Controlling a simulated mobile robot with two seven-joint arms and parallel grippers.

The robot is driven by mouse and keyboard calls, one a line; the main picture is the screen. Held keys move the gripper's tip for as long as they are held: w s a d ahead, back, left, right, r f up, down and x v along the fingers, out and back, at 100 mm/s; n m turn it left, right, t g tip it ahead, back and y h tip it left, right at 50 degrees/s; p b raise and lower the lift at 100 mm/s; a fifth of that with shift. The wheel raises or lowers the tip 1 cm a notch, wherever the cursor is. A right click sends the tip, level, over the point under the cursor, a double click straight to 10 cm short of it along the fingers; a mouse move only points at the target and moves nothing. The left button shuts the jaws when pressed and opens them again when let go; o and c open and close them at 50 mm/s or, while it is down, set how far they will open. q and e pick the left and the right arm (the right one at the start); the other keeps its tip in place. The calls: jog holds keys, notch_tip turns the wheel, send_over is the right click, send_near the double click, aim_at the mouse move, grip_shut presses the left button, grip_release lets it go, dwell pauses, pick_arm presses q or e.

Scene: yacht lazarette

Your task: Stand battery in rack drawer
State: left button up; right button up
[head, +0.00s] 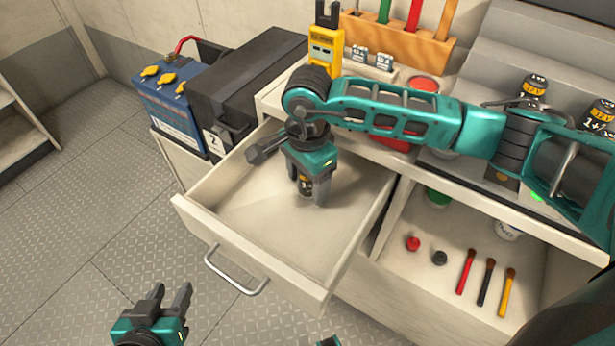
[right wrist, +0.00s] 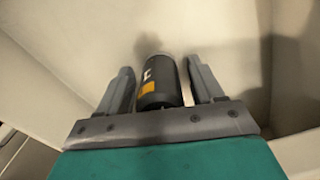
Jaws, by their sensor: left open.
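The drawer (head: 262,232) is pulled out, with a metal handle on its front. A small dark battery (head: 306,186) with an orange patch is inside it, low between the fingers of my right gripper (head: 310,192). In the right wrist view the battery (right wrist: 160,82) lies between the two fingers (right wrist: 162,85), with a narrow gap at each side; the gripper looks open around it. The battery's contact with the drawer floor is hidden in the head view. My left gripper (head: 170,292) is open and empty, in front of the drawer at lower left.
A blue battery box (head: 172,105) and a black case (head: 245,85) stand left of the drawer. Other dark cells (head: 532,90) stand on the bench at right. A yellow meter (head: 325,50) is behind my right arm. The shelf below holds red, black and yellow brushes (head: 487,282).

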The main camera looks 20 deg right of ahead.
jog(key=shift+r+p, duration=0.3)
jog(key=shift+p, duration=0.05)
notch_tip(320, 180, up, 12)
jog(key=shift+f+p, duration=0.15)
jog(key=shift+p, duration=0.3)
pick_arm(q)
jog(key=shift+s+a+r, duration=0.15)
jog(key=shift+a+r, duration=0.05)
jog(key=shift+r, duration=0.15)
pick_arm(e)
jog(key=shift+s, duration=0.1)
